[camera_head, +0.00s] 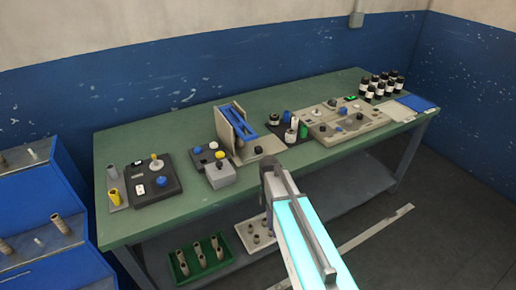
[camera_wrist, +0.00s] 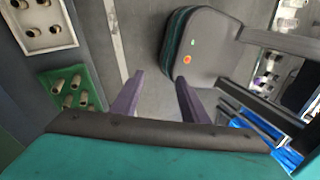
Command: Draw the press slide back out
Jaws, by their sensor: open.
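The press-like fixture stands at the middle of the green bench in the head view, with an upright beige bracket (camera_head: 226,127) and a long blue part (camera_head: 246,122) sloping between its sides. I cannot tell for sure which part is the slide or how far it is in. A dark knob shows low at the bracket, partly hidden. My gripper (camera_wrist: 160,77) is open and empty in the wrist view, its two purple fingers apart over bare floor. The fixture is not in the wrist view. In the head view my arm reaches toward the bench's front edge, and the fingers are hidden.
The green bench (camera_head: 125,228) holds a grey box (camera_head: 221,175) with a yellow button, a black panel (camera_head: 153,184), a beige board (camera_head: 345,122) and several dark bottles (camera_head: 381,85). A green tray (camera_wrist: 61,102) and a white rack (camera_wrist: 61,38) sit below on the shelf.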

